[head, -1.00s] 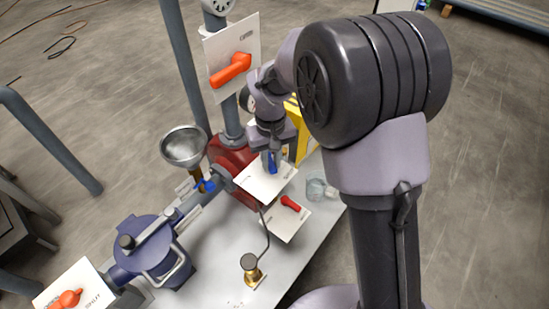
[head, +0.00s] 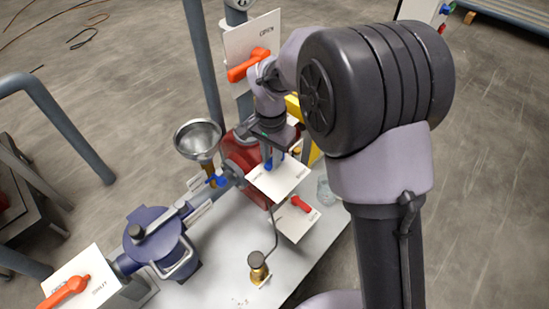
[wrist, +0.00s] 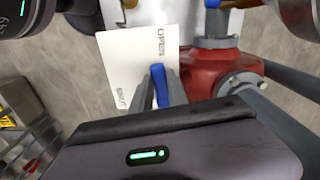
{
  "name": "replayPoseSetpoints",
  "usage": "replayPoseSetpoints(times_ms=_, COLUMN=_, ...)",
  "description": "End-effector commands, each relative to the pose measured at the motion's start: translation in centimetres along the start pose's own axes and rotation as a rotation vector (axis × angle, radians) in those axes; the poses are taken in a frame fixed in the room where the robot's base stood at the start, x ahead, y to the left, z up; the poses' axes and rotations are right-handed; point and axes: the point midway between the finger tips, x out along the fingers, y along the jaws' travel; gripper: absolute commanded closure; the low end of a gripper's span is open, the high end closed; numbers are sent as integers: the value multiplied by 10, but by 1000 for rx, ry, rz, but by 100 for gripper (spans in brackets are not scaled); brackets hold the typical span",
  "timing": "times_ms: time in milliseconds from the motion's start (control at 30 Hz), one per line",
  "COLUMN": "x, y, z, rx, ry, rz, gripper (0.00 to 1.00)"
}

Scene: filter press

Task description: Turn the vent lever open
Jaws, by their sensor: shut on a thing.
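A blue lever (wrist: 161,86) stands in front of a white plate (wrist: 137,58) marked OPEN at one corner and SHUT at another in the wrist view. My gripper (wrist: 163,92) is shut on the blue lever, with one finger on each side of it. In the head view my gripper (head: 274,163) points down at the same white plate (head: 280,184), and only bits of blue show around the fingers. The lever's pivot is hidden, and I cannot tell its exact angle between the two marks.
A red pump-like body (head: 241,153) and a steel funnel (head: 199,139) stand to the left. A red lever (head: 301,203) is just below the plate. An orange lever (head: 249,65) is above, another (head: 65,291) at lower left. A glass jar (head: 325,191) stands at right.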

Motion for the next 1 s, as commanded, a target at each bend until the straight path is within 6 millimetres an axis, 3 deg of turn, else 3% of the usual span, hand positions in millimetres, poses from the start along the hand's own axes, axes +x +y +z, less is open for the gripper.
replayPoseSetpoints(times_ms=400, x=0, y=-6, z=-1, rx=147, ry=2, rz=-1, gripper=100)
replayPoseSetpoints(times_ms=900, x=-1, y=-7, z=-1, rx=165, ry=1, rz=-1, gripper=100)
replayPoseSetpoints(times_ms=933, x=-1, y=-7, z=-1, rx=165, ry=1, rz=-1, gripper=78)
replayPoseSetpoints(times_ms=1000, x=-1, y=-7, z=-1, rx=164, ry=1, rz=-1, gripper=64)
